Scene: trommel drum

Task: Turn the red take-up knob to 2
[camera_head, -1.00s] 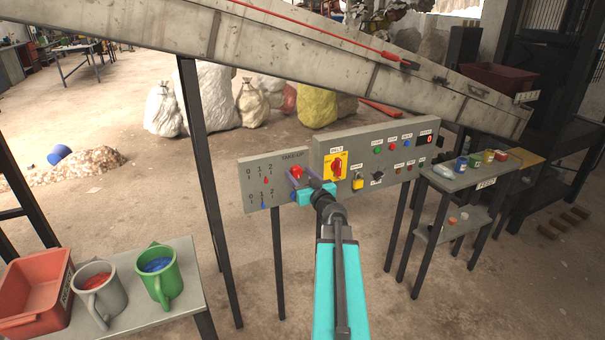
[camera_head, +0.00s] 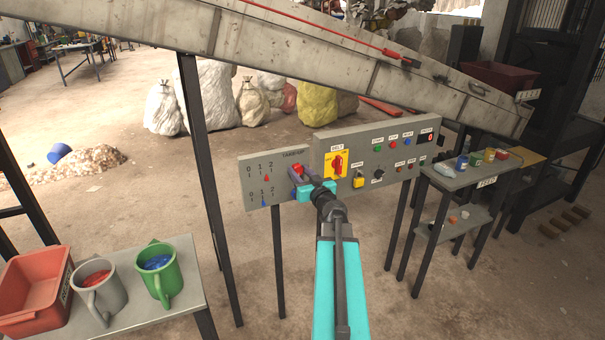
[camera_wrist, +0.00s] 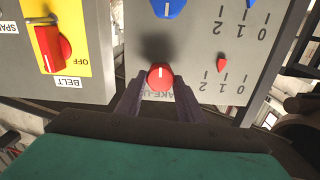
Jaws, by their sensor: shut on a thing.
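The red take-up knob (camera_wrist: 160,76) is between my gripper's dark fingers (camera_wrist: 158,98) in the wrist view, which shows the panel upside down. The fingers are shut on it, and its white mark points nearly straight up in that picture. In the head view the knob (camera_head: 298,169) shows at my gripper (camera_head: 302,174), on the grey take-up panel (camera_head: 248,182). The blue pointer (camera_head: 263,203) on the lower scale is near 1.
A blue knob (camera_wrist: 168,8) sits close to the red one. The control panel (camera_head: 400,159) with the yellow belt switch (camera_head: 337,164) is just right. The conveyor frame (camera_head: 290,45) slopes overhead. A table with a green mug (camera_head: 160,284) stands front left.

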